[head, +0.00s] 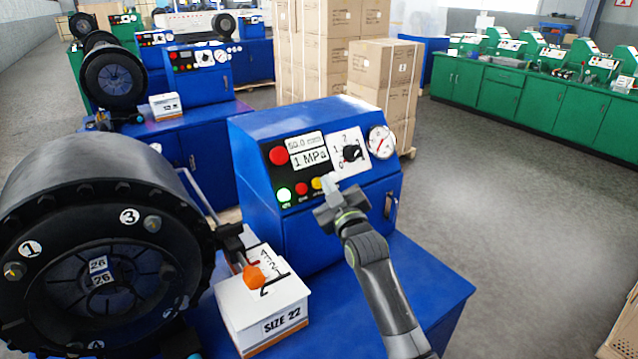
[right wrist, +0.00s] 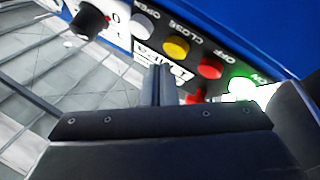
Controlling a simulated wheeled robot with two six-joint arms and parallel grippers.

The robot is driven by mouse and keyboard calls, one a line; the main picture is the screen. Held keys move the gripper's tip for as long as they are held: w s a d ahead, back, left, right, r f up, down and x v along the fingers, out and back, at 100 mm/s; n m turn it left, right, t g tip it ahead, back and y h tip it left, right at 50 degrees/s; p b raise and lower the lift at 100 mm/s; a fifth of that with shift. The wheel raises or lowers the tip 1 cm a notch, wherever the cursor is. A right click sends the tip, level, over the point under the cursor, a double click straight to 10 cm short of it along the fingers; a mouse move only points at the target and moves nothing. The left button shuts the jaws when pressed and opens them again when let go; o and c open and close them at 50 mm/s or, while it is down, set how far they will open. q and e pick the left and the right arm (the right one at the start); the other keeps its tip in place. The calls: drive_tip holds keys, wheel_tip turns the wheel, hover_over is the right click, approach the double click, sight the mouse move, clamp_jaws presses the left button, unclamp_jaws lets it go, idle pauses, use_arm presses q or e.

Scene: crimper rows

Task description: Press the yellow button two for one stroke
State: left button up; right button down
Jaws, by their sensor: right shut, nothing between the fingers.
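The yellow button (head: 317,184) is in the lower button row on the blue crimper's control box (head: 257,128), right of a lit green button (head: 284,195) and a red one (head: 301,189). In the right wrist view the yellow button (right wrist: 178,46) is labelled CLOSE, between a white OPEN button (right wrist: 143,27) and a red OFF button (right wrist: 210,67). My right gripper (head: 333,190) is shut and empty, just in front of the row's right end. In the right wrist view its fingertips (right wrist: 158,70) are close below the yellow button; I cannot tell whether they touch. My left gripper is not in view.
A large red button (head: 278,155), a black selector knob (head: 352,153) and a gauge (head: 382,142) are on the same panel. The black crimping head (head: 60,195) and a white SIZE 22 box (head: 262,308) are to the left. Open floor lies to the right.

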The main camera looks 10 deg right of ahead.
drive_tip(key=shift+w+f, duration=0.1)
drive_tip(key=shift+w+a+f, duration=0.1)
drive_tip(key=shift+w+a, duration=0.05)
drive_tip(key=shift+w, duration=0.05)
drive_tip(key=shift+w+a+f+b, duration=0.1)
drive_tip(key=shift+w+f+b, duration=0.2)
drive_tip(key=shift+b, duration=0.2)
idle(0.6)
drive_tip(key=shift+r, duration=0.1)
drive_tip(key=shift+s+d+r+p, duration=0.25)
drive_tip(key=shift+s+r+p, duration=0.2)
drive_tip(key=shift+s+p, duration=0.3)
drive_tip(key=shift+w, duration=0.1)
